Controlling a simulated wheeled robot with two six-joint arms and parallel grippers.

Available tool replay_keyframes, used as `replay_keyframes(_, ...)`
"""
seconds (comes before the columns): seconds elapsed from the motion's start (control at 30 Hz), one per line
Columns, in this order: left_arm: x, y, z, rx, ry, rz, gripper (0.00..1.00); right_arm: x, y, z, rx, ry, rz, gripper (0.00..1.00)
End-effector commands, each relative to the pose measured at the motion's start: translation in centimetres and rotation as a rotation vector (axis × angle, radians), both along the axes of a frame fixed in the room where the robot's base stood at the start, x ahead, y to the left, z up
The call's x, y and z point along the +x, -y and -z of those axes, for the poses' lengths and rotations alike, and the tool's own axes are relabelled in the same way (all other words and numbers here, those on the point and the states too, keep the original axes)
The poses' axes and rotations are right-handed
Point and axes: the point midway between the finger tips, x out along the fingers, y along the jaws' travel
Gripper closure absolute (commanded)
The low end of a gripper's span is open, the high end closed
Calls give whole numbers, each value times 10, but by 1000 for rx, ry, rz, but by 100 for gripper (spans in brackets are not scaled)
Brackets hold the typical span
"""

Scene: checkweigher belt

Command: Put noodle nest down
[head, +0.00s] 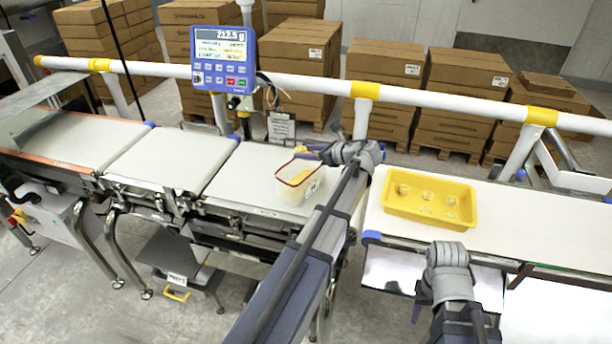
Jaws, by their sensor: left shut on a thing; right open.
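My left gripper (304,152) is above the back rim of a clear tub with a red rim (291,191), shut on a small pale-yellow piece, probably a noodle nest (300,149). The fingers hide much of it. The tub stands on the weighing belt and has yellowish contents. A yellow tray (400,211) on the right-hand belt holds several pale round noodle nests (426,195). My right gripper (420,298) is low in front of the tray, open; its wrist hides most of its fingers.
A blue display (222,60) reading about 212.5 g stands behind the belt. A white rail (300,83) with yellow joints runs behind the belts. The left belts (165,158) are clear. Stacked cartons (385,65) stand beyond the rail.

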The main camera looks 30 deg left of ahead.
Motion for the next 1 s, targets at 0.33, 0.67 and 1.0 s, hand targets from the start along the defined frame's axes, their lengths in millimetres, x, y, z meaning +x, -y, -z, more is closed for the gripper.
replay_keyframes(0.33, 0, 0, 24, 0, 0, -1, 98, 0, 0, 24, 0, 0, 0, 50)
replay_keyframes(0.67, 0, 0, 59, 0, 0, -1, 98, 0, 0, 59, 0, 0, 0, 50)
replay_keyframes(1.0, 0, 0, 61, 0, 0, -1, 98, 0, 0, 60, 0, 0, 0, 50)
